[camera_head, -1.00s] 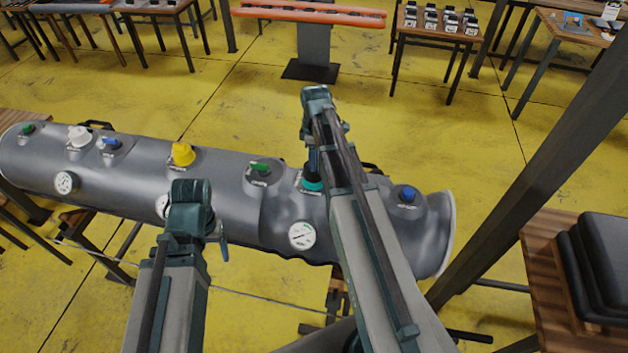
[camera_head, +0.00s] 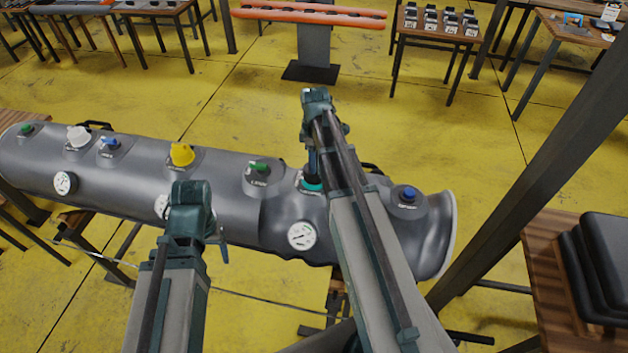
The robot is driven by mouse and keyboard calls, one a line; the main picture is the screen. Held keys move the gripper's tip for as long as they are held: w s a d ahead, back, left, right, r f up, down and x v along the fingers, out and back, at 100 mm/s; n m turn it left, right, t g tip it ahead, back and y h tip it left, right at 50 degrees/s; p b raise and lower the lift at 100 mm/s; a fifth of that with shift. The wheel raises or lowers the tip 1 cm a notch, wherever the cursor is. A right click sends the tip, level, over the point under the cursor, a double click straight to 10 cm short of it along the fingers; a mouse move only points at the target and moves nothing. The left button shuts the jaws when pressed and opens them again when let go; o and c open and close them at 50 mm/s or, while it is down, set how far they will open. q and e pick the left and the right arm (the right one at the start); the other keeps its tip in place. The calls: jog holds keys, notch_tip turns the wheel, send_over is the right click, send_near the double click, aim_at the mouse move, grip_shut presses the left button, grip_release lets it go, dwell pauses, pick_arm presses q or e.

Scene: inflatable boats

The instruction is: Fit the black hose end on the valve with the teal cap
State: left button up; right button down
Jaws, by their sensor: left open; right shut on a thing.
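The grey inflatable tube (camera_head: 225,190) lies across the view with several coloured valve caps along its top. The teal cap (camera_head: 312,186) is at the valve right of the green one, partly hidden by my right arm. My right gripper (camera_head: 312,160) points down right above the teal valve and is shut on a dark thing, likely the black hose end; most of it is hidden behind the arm. I cannot tell whether it is seated on the valve. My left gripper (camera_head: 222,245) is open and empty in front of the tube.
Other caps are green (camera_head: 258,167), yellow (camera_head: 182,154), blue (camera_head: 409,193) and white (camera_head: 77,136). A round gauge (camera_head: 302,236) sits on the tube's front. A dark post (camera_head: 530,170) and a wooden table with black cushions (camera_head: 600,270) stand at right. Yellow floor lies behind.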

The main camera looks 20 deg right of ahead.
jog(key=shift+f+b, duration=0.6)
jog(key=shift+f, duration=0.1)
dwell(0.5)
jog(key=m, duration=0.4)
jog(key=shift+m, duration=2.1)
jog(key=m, duration=0.4)
jog(key=shift+a, duration=0.1)
